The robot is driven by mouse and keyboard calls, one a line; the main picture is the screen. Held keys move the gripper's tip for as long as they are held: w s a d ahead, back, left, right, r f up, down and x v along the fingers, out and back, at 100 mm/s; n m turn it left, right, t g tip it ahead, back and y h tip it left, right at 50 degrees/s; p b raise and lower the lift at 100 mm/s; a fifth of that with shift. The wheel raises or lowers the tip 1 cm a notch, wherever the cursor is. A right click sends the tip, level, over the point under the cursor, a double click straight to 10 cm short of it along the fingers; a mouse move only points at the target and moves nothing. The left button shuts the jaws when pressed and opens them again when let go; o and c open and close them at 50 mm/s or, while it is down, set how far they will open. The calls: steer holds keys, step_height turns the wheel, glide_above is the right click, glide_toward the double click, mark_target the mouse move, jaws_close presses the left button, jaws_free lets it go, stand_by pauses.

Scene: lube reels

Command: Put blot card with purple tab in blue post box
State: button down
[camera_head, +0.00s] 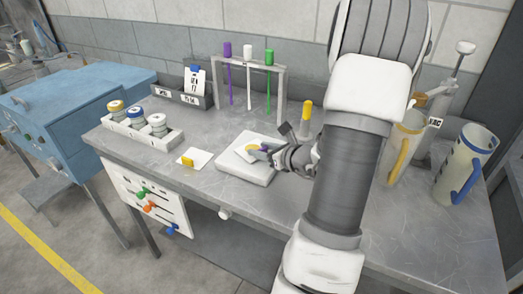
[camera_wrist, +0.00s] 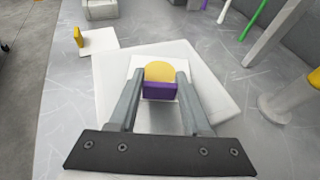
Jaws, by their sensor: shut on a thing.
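The blot card with the purple tab (camera_wrist: 160,90) is white with a round yellow blot. My gripper (camera_wrist: 159,80) is shut on it, one finger on each side of the purple tab. In the head view the card (camera_head: 249,152) is at or just above a white square pad (camera_head: 247,174); I cannot tell if it still touches the pad. My gripper (camera_head: 268,153) reaches in from the right there. A dark two-compartment box (camera_head: 205,101) with white labels stands at the back, with a blue-tabbed card (camera_head: 195,80) upright in it. No plainly blue post box shows.
A yellow-tabbed card (camera_head: 194,159) lies left of the pad. A white rack (camera_head: 140,131) with several jars stands farther left. A frame (camera_head: 281,92) with purple, white and green hanging sticks stands behind. Clear jugs (camera_head: 465,165) stand right. A blue cabinet (camera_head: 75,105) adjoins the bench.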

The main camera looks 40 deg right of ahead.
steer(key=shift+f, duration=0.1)
steer(key=c, duration=0.8)
jaws_free()
steer(key=shift+f, duration=0.1)
steer(key=o, duration=0.4)
steer(key=shift+o, duration=0.2)
steer(key=shift+r, duration=0.2)
